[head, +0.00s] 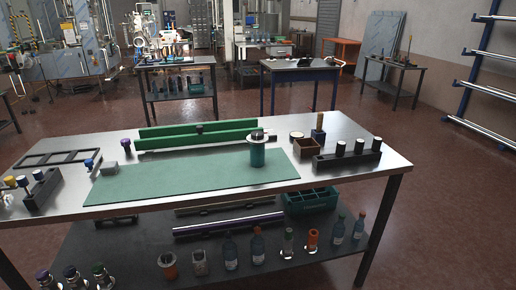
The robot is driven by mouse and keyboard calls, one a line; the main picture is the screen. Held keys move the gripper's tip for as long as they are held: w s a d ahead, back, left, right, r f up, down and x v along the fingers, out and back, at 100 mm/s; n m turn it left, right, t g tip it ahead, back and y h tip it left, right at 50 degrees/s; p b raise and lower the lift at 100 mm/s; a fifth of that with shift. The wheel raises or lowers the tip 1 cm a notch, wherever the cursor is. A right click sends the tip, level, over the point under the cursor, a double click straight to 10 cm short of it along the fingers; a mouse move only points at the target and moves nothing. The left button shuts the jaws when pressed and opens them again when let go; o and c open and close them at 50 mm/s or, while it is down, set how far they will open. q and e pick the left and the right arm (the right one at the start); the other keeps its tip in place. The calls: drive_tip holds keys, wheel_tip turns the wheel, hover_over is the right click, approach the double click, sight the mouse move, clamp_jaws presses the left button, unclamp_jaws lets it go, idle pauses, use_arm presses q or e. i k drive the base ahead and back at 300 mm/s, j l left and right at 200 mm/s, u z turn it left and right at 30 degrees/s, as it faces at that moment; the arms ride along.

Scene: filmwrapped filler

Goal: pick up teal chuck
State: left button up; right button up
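A teal chuck (257,155) stands upright on the right part of the green mat (180,181), on the metal-topped workbench (348,127). It is a short teal cylinder with a pale ring near its top and a dark part above. Its whole front side shows, with nothing in front of it. Neither of my grippers shows in the head view.
Green rails (190,140) lie behind the mat. To the right are a brown box (307,148), a blue block with an upright handle (318,133) and a black rack with white-topped pieces (347,161). A lower shelf (200,245) holds several bottles. Floor right is clear.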

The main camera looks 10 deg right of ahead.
sight(257, 147)
drive_tip(key=i+l+u, duration=0.1)
drive_tip(key=l, duration=0.25)
drive_tip(key=i+l+u, duration=0.1)
drive_tip(key=l, duration=0.3)
drive_tip(key=i+l+u, duration=0.1)
drive_tip(key=l, duration=0.3)
drive_tip(key=i+l+u, duration=0.1)
drive_tip(key=i+l, duration=0.15)
drive_tip(key=l, duration=0.15)
drive_tip(key=i+l+u, duration=0.1)
drive_tip(key=l, duration=0.3)
